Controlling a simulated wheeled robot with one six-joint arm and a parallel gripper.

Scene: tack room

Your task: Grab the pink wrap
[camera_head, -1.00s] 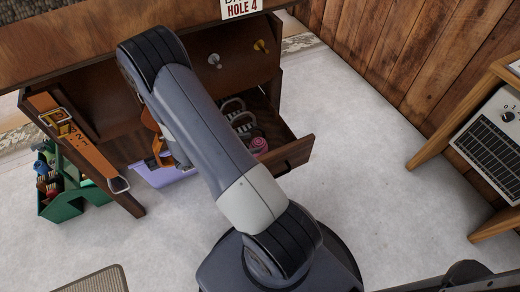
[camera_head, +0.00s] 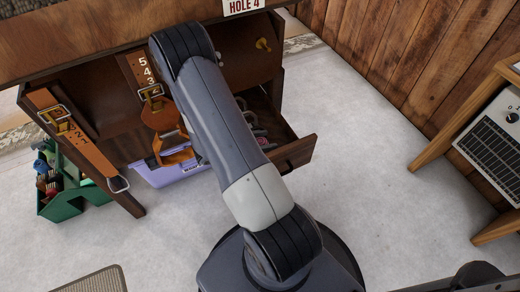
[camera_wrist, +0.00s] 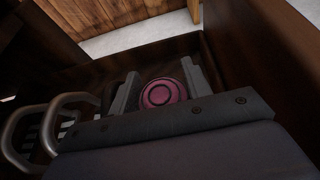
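The pink wrap (camera_wrist: 163,94), a round roll seen end-on, lies inside the open drawer in the wrist view. My gripper (camera_wrist: 161,90) has one finger to the left of the roll and one to its right. The fingers are apart, with the roll showing between them. I cannot tell whether either finger touches it. In the head view my arm covers the gripper and most of the wrap; only a small pink edge (camera_head: 263,141) shows beside the arm.
The drawer (camera_head: 296,153) is pulled out, its walls close around the gripper. Metal stirrup-like loops (camera_wrist: 68,112) lie left of the wrap. An orange leather strap (camera_head: 160,118), a lilac bin (camera_head: 163,176) and a green caddy (camera_head: 62,208) are to the left. Open floor lies to the right.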

